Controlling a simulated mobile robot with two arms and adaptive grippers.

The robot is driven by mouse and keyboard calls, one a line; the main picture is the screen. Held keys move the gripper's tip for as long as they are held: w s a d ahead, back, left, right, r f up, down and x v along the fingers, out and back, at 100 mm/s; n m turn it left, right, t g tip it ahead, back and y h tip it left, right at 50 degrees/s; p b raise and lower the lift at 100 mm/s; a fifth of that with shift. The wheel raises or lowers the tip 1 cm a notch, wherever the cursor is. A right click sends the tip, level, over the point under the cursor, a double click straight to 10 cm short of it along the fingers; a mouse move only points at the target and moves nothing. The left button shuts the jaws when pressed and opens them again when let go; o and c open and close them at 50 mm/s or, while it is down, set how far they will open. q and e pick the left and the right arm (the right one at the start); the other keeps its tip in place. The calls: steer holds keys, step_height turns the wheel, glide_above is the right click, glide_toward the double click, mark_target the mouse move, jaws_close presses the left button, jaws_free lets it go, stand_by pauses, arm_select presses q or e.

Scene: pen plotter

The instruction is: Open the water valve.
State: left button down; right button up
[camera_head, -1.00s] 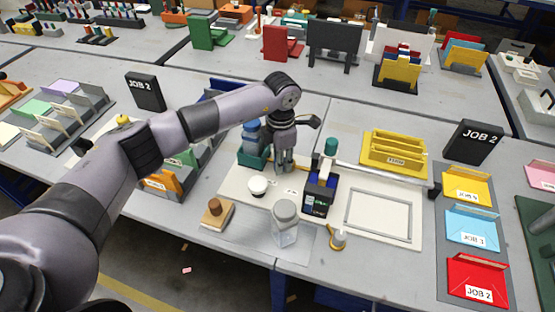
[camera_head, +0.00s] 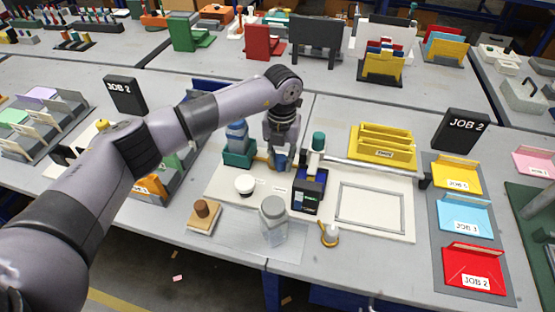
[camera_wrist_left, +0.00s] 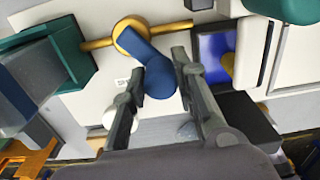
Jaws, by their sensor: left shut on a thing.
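The water valve (camera_wrist_left: 128,36) shows in the left wrist view as a brass ring body on a brass pipe, with a blue lever handle (camera_wrist_left: 152,68) ending in a rounded knob. My left gripper (camera_wrist_left: 160,72) is shut on the blue handle, with one dark finger on each side of it. In the head view my left gripper (camera_head: 280,164) points down at the valve between the teal-based blue bottle (camera_head: 237,140) and the plotter carriage (camera_head: 309,190). There the fingers partly hide the valve and its handle. My right gripper is not in view.
The plotter carriage with its teal-capped pen stands close to the right of my left gripper. A white cup (camera_head: 245,185), a clear jar (camera_head: 273,222) and a brown-knobbed block (camera_head: 203,215) stand in front. A yellow tray (camera_head: 383,155) stands behind the framed sheet.

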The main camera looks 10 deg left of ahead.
arm_select(q)
steer(key=shift+w+d+n, duration=0.25)
steer(key=shift+n, duration=0.65)
steer(key=c, duration=1.3)
jaws_free()
